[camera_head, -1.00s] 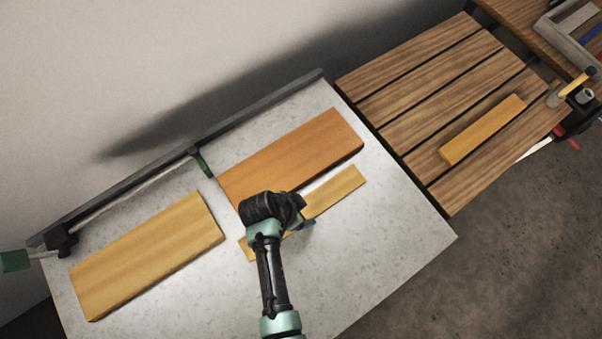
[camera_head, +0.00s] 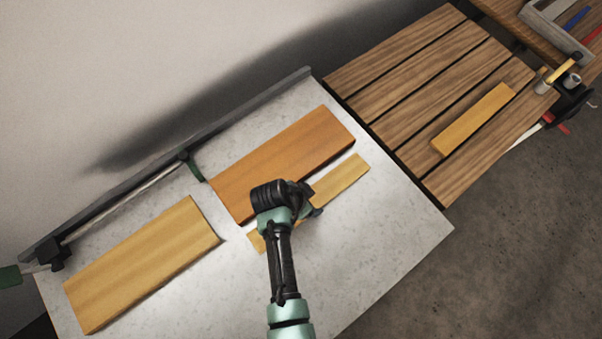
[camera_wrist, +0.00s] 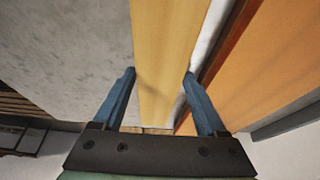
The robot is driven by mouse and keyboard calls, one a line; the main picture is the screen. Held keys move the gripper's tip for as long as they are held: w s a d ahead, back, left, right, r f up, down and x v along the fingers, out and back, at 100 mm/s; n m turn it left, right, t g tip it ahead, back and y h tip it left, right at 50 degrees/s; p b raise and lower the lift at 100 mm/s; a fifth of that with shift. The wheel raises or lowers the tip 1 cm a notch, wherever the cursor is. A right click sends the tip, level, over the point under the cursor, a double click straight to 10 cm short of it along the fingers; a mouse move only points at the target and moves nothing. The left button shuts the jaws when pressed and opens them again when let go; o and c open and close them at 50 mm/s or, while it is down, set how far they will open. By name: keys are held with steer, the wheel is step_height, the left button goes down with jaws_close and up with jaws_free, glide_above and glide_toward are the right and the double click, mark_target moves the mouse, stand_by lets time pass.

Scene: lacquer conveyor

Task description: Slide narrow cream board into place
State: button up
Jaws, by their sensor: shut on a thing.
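The narrow cream board (camera_head: 340,180) lies flat on the pale speckled table (camera_head: 385,215), along the lower right side of an orange-brown board (camera_head: 285,160). A thin strip of table shows between the two boards. My gripper (camera_head: 303,206) is over the middle of the narrow board and hides part of it. In the wrist view, the blue fingers of my gripper (camera_wrist: 160,78) stand on either side of the narrow board (camera_wrist: 167,45), closed on its long edges. The orange-brown board (camera_wrist: 275,55) is just to the right there.
A wide yellow board (camera_head: 143,262) lies at the left of the table. A dark rail (camera_head: 230,118) with a clamp bar (camera_head: 125,208) runs along the back edge. A slatted wooden table (camera_head: 400,85) adjoins at right, carrying another narrow board (camera_head: 473,119). The table's front right is clear.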

mark_target(348, 172)
steer(key=shift+w+d+b, duration=0.7)
steer(key=shift+w+d, duration=0.5)
steer(key=shift+d, duration=0.45)
steer(key=shift+w+d+b, duration=0.65)
steer(key=shift+w+d, duration=0.55)
steer(key=shift+d, duration=0.5)
steer(key=shift+w+d+b, duration=0.7)
steer(key=shift+w+d, duration=0.5)
steer(key=shift+d, duration=0.45)
steer(key=shift+w+d+f+b, duration=0.1)
steer(key=shift+w+d+b, duration=0.85)
steer(key=shift+d, duration=0.3)
steer(key=shift+w+d+r+b, duration=0.1)
steer(key=shift+w+d+b, duration=0.8)
steer(key=shift+d+b, duration=0.3)
steer(key=shift+w+d+f+b, duration=0.1)
steer(key=shift+w+d+b, duration=0.8)
steer(key=shift+d, duration=0.4)
steer(key=w+d+b, duration=0.2)
steer(key=d+b, duration=0.1)
steer(key=w+d+b, duration=0.1)
steer(key=b, duration=0.1)
steer(key=shift+w+d, duration=0.25)
steer(key=shift+d, duration=0.15)
steer(key=shift+w+d+b, duration=0.15)
steer(key=shift+d+b, duration=0.15)
steer(key=shift+b, duration=0.2)
